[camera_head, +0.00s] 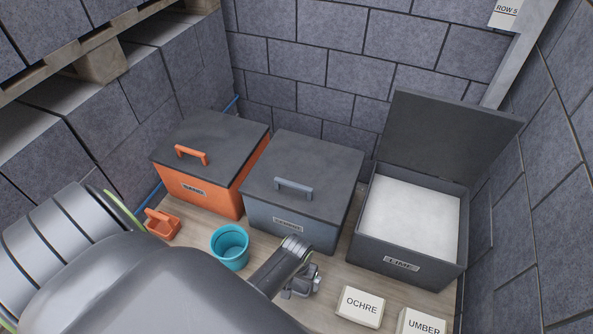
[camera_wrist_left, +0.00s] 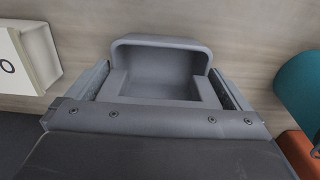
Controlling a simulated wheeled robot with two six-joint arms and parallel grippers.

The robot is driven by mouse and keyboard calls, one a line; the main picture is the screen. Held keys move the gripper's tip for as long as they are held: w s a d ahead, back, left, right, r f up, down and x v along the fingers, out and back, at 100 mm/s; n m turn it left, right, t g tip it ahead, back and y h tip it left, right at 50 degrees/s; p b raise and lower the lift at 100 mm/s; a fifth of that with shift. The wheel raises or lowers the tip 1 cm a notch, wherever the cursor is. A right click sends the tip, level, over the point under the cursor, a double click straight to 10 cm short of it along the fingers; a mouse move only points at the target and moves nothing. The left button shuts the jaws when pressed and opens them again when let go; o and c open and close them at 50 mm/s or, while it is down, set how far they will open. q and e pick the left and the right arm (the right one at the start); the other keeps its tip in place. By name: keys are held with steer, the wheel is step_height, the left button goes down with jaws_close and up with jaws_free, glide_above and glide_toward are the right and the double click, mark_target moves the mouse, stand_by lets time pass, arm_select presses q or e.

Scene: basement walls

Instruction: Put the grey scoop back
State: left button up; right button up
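The grey scoop (camera_wrist_left: 160,70) fills the space between the two fingers of my left gripper (camera_wrist_left: 160,88) in the left wrist view. The fingers are spread wide, one on each side of it, close against its sides. I cannot tell whether they press on it, and its near part is hidden by the gripper. In the head view my left gripper (camera_head: 301,284) is low over the wooden surface, in front of the closed grey cement bin (camera_head: 290,225). The scoop is hard to separate from the gripper there. My right gripper is not in view.
A teal bucket (camera_head: 230,247) and an orange scoop (camera_head: 162,224) are left of the gripper. A closed orange sand bin (camera_head: 200,190) and an open lime bin (camera_head: 405,263) with white powder flank the grey bin. Blocks marked OCHRE (camera_head: 360,307) and UMBER (camera_head: 421,324) lie at the right.

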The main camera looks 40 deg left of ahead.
arm_select(q)
steer(key=shift+r, duration=0.1)
step_height(320, 180, up, 12)
steer(key=shift+r+p, duration=0.1)
steer(key=shift+p, duration=1.15)
